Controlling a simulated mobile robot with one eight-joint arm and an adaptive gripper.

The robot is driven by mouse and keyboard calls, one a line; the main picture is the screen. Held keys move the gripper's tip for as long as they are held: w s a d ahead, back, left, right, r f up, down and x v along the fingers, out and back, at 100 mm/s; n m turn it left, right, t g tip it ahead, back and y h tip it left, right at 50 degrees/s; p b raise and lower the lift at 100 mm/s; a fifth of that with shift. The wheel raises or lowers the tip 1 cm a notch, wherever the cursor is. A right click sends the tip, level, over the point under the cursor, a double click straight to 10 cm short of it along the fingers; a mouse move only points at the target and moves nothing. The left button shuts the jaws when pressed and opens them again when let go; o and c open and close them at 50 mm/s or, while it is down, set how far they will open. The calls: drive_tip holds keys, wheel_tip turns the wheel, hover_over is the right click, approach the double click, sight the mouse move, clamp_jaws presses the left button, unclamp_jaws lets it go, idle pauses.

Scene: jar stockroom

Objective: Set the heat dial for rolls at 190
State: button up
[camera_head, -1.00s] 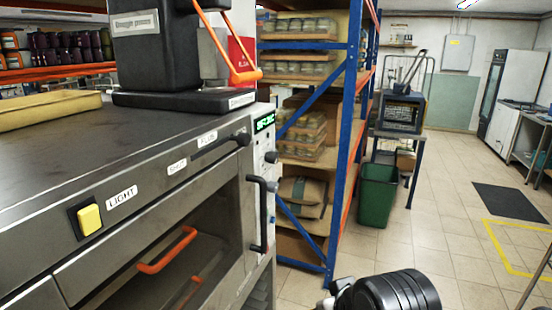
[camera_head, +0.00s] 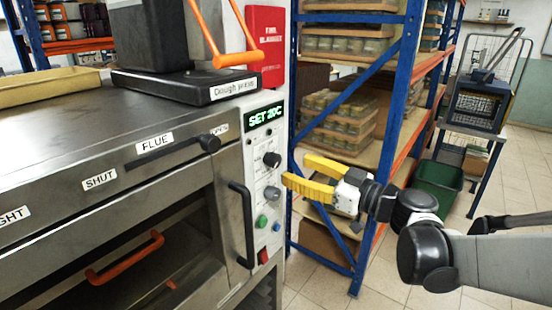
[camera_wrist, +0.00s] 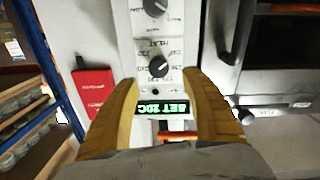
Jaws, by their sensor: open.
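The oven's control panel (camera_head: 262,205) carries a lit green display (camera_head: 265,116) reading "SET 20C"; it shows upside down in the wrist view (camera_wrist: 163,107). Below the display is a black upper dial (camera_head: 271,159), and under it a second dial (camera_head: 272,192). The wrist view shows the upper dial (camera_wrist: 158,66) between my fingertips and the second dial (camera_wrist: 155,7) at the top edge. The small scale markings are not clearly legible. My gripper (camera_head: 297,172), with yellow fingers, is open and empty just right of the panel, apparently apart from the dials.
A black vertical door handle (camera_head: 243,222) stands left of the dials. Green (camera_head: 262,222) and red (camera_head: 263,256) buttons sit lower on the panel. A dough press (camera_head: 180,84) stands on the oven. Blue-framed shelving (camera_head: 393,110) with jars rises close behind my gripper.

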sight(278, 162)
drive_tip(key=b+x, duration=0.1)
drive_tip(key=x, duration=0.7)
drive_tip(key=shift+b, duration=0.35)
drive_tip(key=shift+d, duration=0.1)
drive_tip(key=c, duration=1.2)
